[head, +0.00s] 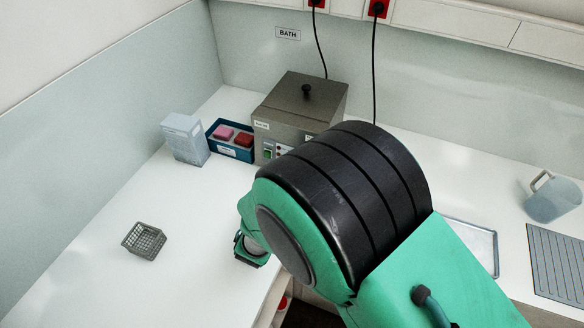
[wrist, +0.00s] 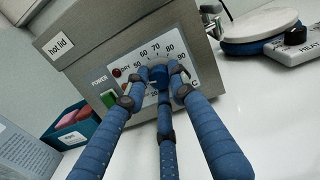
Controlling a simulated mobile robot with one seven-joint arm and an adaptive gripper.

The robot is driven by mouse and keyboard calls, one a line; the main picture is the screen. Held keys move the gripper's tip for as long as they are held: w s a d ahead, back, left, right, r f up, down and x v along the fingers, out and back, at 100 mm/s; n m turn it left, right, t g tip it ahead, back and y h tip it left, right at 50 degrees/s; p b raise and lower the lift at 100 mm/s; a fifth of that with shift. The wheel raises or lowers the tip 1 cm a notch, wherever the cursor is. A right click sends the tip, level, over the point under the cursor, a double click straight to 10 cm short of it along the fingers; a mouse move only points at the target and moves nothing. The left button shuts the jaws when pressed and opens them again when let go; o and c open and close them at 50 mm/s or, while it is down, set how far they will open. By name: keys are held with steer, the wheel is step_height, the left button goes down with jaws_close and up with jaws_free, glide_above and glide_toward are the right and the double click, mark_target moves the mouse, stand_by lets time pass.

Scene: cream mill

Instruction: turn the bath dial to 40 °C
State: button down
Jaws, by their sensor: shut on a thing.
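The bath (head: 300,105) is a grey metal box with a dark lid knob, at the back of the counter. Its front panel shows close in the wrist view, with a power switch (wrist: 109,98), a DRY lamp and a number scale on which 50 to 90 can be read. The bath dial (wrist: 158,73) is a dark blue knob in the middle of that scale. My gripper (wrist: 156,82) has its blue fingers closed around the dial. The fingers cover the lower part of the scale, and I cannot tell where the dial points. In the head view my arm hides the gripper and dial.
Left of the bath are a blue tray (head: 231,154) with pink and red blocks and a pale box (head: 184,138). A wire basket (head: 144,241) stands at front left. A hotplate (wrist: 258,24) is right of the bath. A jug (head: 553,199) stands far right.

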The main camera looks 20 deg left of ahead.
steer(key=c, duration=1.6)
jaws_free()
steer(key=shift+a+r, duration=0.1)
steer(key=shift+r, duration=0.3)
steer(key=shift+o, duration=0.6)
steer(key=shift+f, duration=0.15)
steer(key=shift+s+f, duration=0.1)
steer(key=shift+s+d, duration=0.15)
steer(key=shift+s, duration=2.8)
steer(key=shift+s+d, duration=0.1)
steer(key=shift+s, duration=2.85)
